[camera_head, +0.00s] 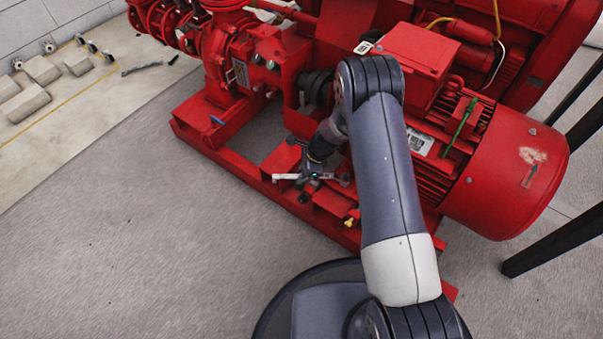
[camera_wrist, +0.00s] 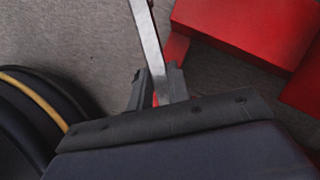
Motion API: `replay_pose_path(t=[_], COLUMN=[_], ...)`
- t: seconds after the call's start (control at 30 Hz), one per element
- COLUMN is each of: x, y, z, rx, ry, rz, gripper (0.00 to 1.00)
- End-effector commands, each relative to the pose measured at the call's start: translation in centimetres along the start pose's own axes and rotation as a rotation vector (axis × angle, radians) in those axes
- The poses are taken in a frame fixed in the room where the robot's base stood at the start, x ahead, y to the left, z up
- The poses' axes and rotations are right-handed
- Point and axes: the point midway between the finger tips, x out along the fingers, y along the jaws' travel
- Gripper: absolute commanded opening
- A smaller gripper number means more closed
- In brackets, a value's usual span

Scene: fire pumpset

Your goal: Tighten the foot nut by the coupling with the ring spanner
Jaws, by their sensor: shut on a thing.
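My gripper (camera_head: 314,180) is shut on the ring spanner (camera_head: 287,177), a light grey metal bar. In the head view it is low over the red base frame (camera_head: 215,152), near the motor's foot on the coupling side. In the wrist view, the spanner (camera_wrist: 146,32) runs up from between my gripper's fingers (camera_wrist: 156,86) and leaves the top edge, over grey floor. The dark coupling (camera_head: 316,88) sits between the pump and the red motor (camera_head: 500,165), partly behind my arm. I cannot make out the foot nut, or whether the spanner touches it.
A yellow piece (camera_head: 350,221) sits on the frame just right of my gripper. A blue piece (camera_head: 217,120) is on the frame at left. Dark posts (camera_head: 555,240) stand at right. Concrete blocks (camera_head: 25,103) lie at far left. The grey floor in front is clear.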

Motion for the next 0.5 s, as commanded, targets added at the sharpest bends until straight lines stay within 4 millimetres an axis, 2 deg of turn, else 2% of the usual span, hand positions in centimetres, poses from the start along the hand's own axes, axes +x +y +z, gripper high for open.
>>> replay_pose_path(t=[0.5], x=[1.2], y=[0.0], z=[-0.5], rx=[0.0], ry=[0.0], rz=[-0.001], gripper=[0.0])
